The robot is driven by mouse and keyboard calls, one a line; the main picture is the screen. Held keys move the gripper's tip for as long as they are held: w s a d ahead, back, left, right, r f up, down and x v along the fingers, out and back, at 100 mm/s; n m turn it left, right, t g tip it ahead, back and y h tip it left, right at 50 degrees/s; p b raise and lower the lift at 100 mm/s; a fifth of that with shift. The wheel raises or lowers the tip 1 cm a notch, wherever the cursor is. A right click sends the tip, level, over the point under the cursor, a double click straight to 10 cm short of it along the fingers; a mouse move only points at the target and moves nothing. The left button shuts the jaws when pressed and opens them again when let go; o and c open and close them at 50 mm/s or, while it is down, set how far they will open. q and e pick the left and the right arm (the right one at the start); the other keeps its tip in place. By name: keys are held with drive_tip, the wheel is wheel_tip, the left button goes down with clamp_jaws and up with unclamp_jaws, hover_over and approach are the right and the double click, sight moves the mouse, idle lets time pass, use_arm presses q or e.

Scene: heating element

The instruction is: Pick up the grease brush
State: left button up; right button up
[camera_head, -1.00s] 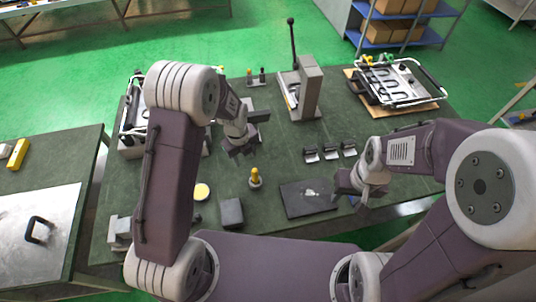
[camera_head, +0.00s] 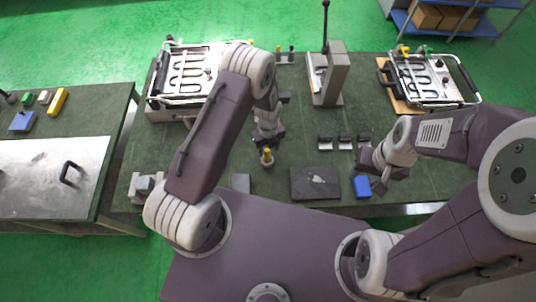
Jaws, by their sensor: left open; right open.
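The grease brush seems to be the small upright piece with a yellow handle (camera_head: 267,153) and a pale round base, standing on the green table top (camera_head: 225,158). My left gripper (camera_head: 269,143) is open and low, right at the yellow handle. Its fingers partly overlap the handle in the picture; I cannot tell whether they touch it. My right gripper (camera_head: 378,178) is open and empty, to the right, near the blue block (camera_head: 361,187) at the front edge.
A grey press (camera_head: 328,75) and two framed heating units (camera_head: 185,75) (camera_head: 432,80) stand at the back.

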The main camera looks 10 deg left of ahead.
sight(268, 155)
use_arm(q)
drive_tip(key=f, duration=0.1)
drive_tip(key=f+p, duration=0.1)
drive_tip(key=s+f, duration=0.1)
drive_tip(key=shift+a+f, duration=0.25)
drive_tip(key=shift+f, duration=0.1)
drive_tip(key=shift+w+d+f, duration=0.1)
drive_tip(key=shift+f, duration=0.2)
drive_tip(key=shift+w+d+f, duration=0.1)
drive_tip(key=shift+w, duration=0.05)
clamp_jaws()
use_arm(e)
drive_tip(key=shift+s+a+r, duration=0.15)
drive_tip(key=shift+s+r, duration=0.05)
drive_tip(key=shift+r, duration=0.85)
